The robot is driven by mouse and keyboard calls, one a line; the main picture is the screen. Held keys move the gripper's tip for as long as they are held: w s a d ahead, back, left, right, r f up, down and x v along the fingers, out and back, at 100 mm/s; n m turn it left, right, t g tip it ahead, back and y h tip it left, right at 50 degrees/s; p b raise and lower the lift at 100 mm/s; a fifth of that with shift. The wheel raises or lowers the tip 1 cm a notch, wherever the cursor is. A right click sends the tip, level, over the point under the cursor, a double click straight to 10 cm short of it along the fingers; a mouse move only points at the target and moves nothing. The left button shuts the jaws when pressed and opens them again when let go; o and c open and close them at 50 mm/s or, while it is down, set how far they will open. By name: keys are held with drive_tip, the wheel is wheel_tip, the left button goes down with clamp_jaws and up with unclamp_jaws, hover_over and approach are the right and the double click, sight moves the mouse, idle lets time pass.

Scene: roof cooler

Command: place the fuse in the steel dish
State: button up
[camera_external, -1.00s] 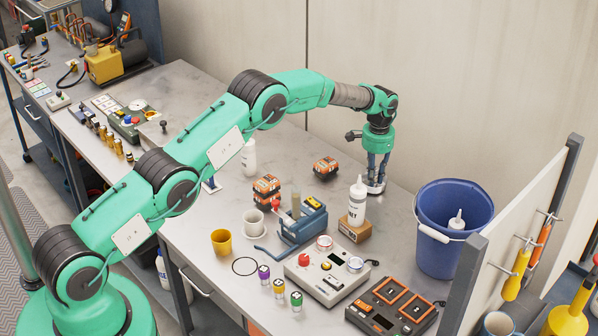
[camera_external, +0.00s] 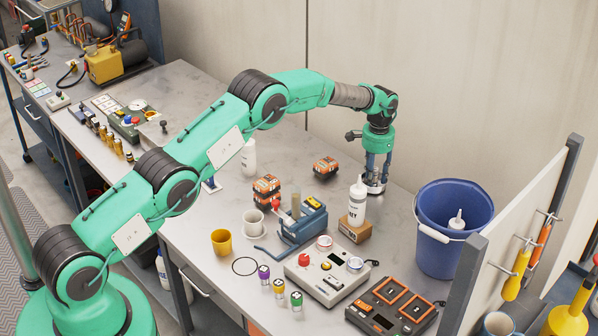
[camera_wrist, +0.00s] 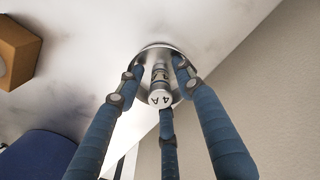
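The steel dish (camera_wrist: 153,50) is a shiny round dish on the bench, below my gripper in the wrist view. In the external view the dish (camera_external: 376,188) shows under the fingertips near the wall. The fuse (camera_wrist: 160,97) is a small cylinder with a pale end marked "4 A". It appears to stand in the dish, end toward the camera. My gripper (camera_wrist: 160,78) has three blue fingers spread around the fuse, with gaps visible beside it; the gripper also shows in the external view (camera_external: 377,172). The fuse's lower end is partly hidden.
A blue bucket (camera_external: 452,250) is to the right. An orange-black block (camera_external: 325,167) lies to the left. The wall is close behind.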

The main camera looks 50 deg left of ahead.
sight(375, 169)
wheel_tip(375, 169, up, 12)
idle(0.6)
drive_tip(key=shift+r, duration=0.1)
idle(0.6)
